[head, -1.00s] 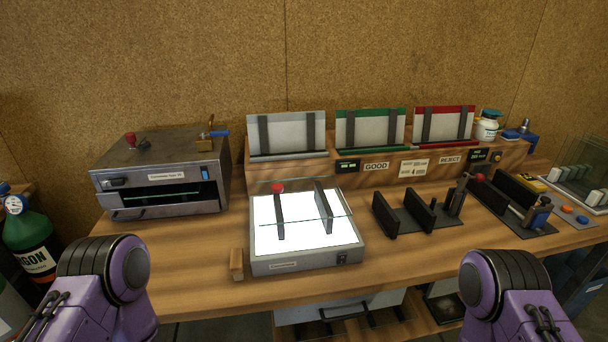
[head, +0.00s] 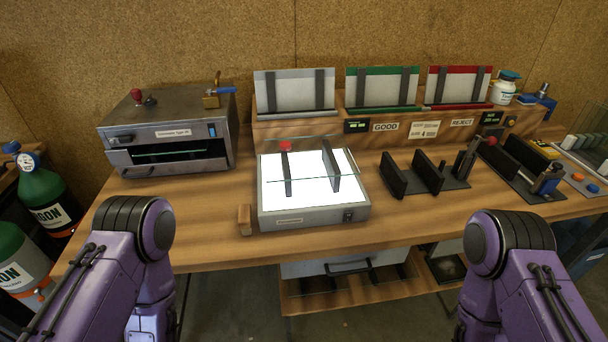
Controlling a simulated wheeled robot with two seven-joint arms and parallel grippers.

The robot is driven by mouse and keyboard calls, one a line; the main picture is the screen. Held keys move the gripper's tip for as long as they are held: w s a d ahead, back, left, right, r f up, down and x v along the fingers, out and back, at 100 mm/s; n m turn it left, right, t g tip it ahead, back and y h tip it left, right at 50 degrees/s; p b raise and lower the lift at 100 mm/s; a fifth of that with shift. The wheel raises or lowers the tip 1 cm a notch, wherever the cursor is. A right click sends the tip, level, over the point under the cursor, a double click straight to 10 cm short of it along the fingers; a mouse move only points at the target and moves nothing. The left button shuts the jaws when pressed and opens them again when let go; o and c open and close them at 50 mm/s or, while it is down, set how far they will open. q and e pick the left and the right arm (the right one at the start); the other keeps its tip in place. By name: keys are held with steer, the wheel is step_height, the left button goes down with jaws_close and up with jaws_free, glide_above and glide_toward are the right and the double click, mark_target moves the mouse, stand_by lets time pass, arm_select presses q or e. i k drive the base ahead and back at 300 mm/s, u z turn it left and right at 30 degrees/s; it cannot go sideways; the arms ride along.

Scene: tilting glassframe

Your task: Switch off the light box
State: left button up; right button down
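The light box (head: 312,216) stands near the front edge of the wooden bench, and its top panel glows bright white. A small dark rocker switch (head: 348,216) sits at the right end of its front face. Two dark upright bars stand over the panel with a glass sheet (head: 315,177) across them, and a red knob (head: 285,146) shows at the left bar. My purple arms show at the lower left and lower right, but neither gripper is in the picture.
A grey oven-like unit (head: 165,128) stands left of the light box. A small wooden block (head: 244,219) is at its left side. Dark slotted holders (head: 425,176) stand to the right. GOOD and REJECT racks line the back. Gas cylinders (head: 45,195) stand left of the bench.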

mark_target(348, 215)
steer(key=u, duration=0.05)
steer(key=k, duration=0.5)
steer(key=u, duration=1.35)
steer(key=i, duration=0.85)
steer(key=z, duration=1.7)
